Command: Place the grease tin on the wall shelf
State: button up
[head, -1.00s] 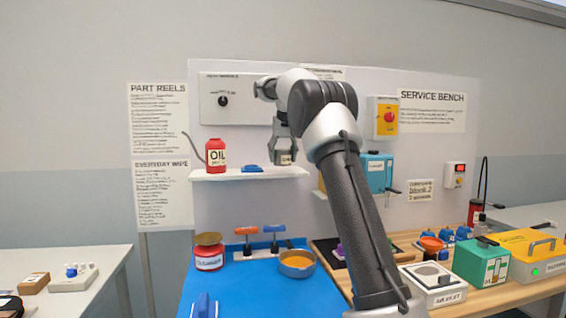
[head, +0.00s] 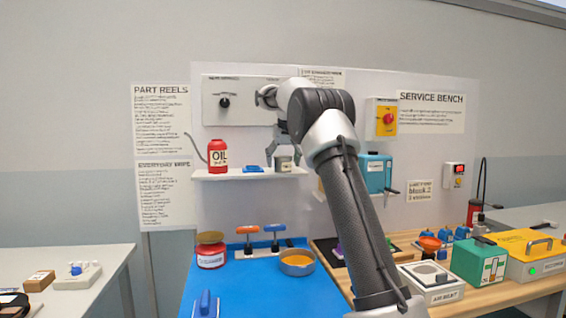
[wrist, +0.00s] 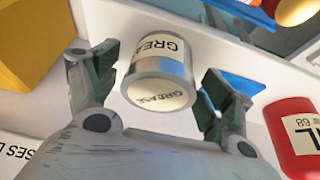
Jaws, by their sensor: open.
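The grease tin (head: 284,164) is a small grey tin with a pale label. It stands upright on the white wall shelf (head: 240,175), near its right end. My gripper (head: 282,146) is just above the tin and open. In the wrist view the tin (wrist: 162,62) shows its GREASE label, with the open fingers of my gripper (wrist: 160,84) apart on either side. Gaps show between the tin and both fingers.
A red oil bottle (head: 217,156) and a small blue item (head: 253,169) stand left of the tin on the shelf. A blue-topped table (head: 255,290) below holds a red jar (head: 211,256) and an orange-filled dish (head: 297,263).

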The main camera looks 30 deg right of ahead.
jog(key=v, duration=1.2)
jog(key=s+a+n, duration=0.1)
jog(key=s+a, duration=0.3)
jog(key=s, duration=0.7)
jog(key=s+a+f, duration=0.2)
jog(key=s+f, duration=0.6)
jog(key=s, duration=0.3)
jog(key=s+a+f+n, duration=0.1)
jog(key=s+a+f, duration=0.2)
jog(key=s+f, duration=0.4)
jog(key=s+a+f+n+y, duration=0.1)
jog(key=s+f, duration=0.7)
jog(key=s, duration=0.8)
jog(key=shift+a+f, duration=0.3)
jog(key=shift+a, duration=0.4)
